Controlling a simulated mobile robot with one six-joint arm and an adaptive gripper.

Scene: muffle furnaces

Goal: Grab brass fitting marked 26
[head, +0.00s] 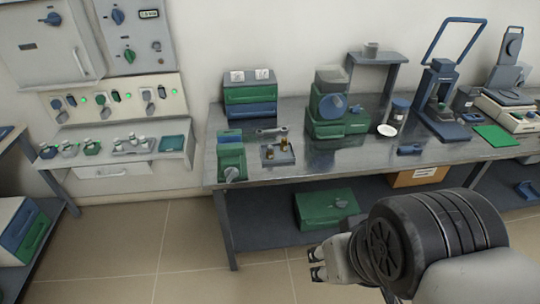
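Two small brass-coloured pieces stand in a small grey tray (290,158) near the front left of the metal workbench. One brass piece (269,153) is at the left of the tray, and the other brass piece (284,146) is at the right and slightly farther back. Both are too small to read any number, so I cannot tell which is marked 26. My gripper (315,263) is at the lower right, in front of the bench and apart from the tray. Its two fingertips are apart with nothing between them.
A green box with a knob (231,163) stands left of the tray, and a grey wrench-like part (272,131) lies behind it. A green machine (328,105) stands to the right. The bench's front edge (340,172) lies between my gripper and the tray.

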